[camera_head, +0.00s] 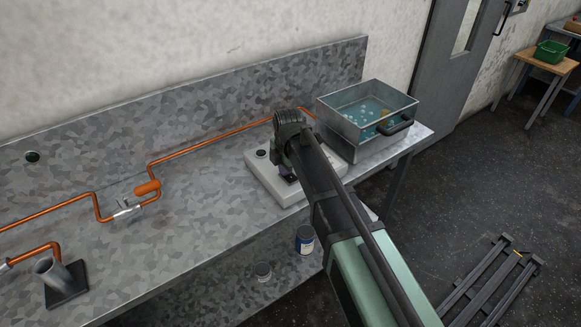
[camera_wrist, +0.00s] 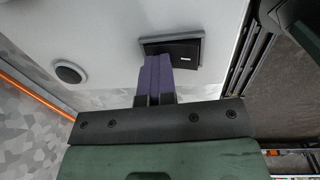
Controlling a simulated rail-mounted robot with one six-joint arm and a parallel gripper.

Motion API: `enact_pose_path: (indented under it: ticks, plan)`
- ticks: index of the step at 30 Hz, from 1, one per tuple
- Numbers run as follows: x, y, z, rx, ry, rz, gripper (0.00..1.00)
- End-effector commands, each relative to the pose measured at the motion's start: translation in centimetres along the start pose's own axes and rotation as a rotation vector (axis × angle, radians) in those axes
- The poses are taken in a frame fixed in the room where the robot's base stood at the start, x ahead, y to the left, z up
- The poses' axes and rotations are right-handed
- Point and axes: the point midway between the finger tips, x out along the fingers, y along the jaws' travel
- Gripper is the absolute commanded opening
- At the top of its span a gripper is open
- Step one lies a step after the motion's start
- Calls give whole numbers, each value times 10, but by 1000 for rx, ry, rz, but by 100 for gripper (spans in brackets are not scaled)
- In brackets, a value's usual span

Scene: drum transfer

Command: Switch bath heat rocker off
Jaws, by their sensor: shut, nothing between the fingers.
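The bath heat rocker (camera_wrist: 186,50) is a black switch in a grey frame on a pale control box (camera_head: 268,182). My gripper (camera_wrist: 156,60) has purple fingers, shut together with nothing between them. In the wrist view the fingertips overlap the left part of the rocker; I cannot tell whether they touch it. Which way the rocker is tilted is not clear. In the head view my gripper (camera_head: 288,178) is low over the box, and my arm hides the rocker. The metal bath (camera_head: 345,120) holds blue water and small pale pieces, just behind the box to the right.
A round dark knob (camera_wrist: 70,72) is on the box, left of the rocker. A copper pipe (camera_head: 215,142) runs along the bench (camera_head: 200,215) behind the box. A blue can (camera_head: 305,240) stands on the lower shelf. The bench left of the box is mostly clear.

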Motion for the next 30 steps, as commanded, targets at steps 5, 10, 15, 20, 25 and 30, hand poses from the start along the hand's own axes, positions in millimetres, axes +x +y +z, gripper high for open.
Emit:
enact_pose_path:
  ticks: [5,10,15,20,25,30]
  plan:
    - [-1,-6,2,2,-4,-3,0]
    - [-4,-14,2,1,-3,-3,0]
    - [-5,-17,1,0,-2,-2,0]
    - [-5,-16,1,0,-2,-1,0]
    - [-12,-16,1,1,-2,-1,0]
    - [-39,-17,2,1,-2,-1,0]
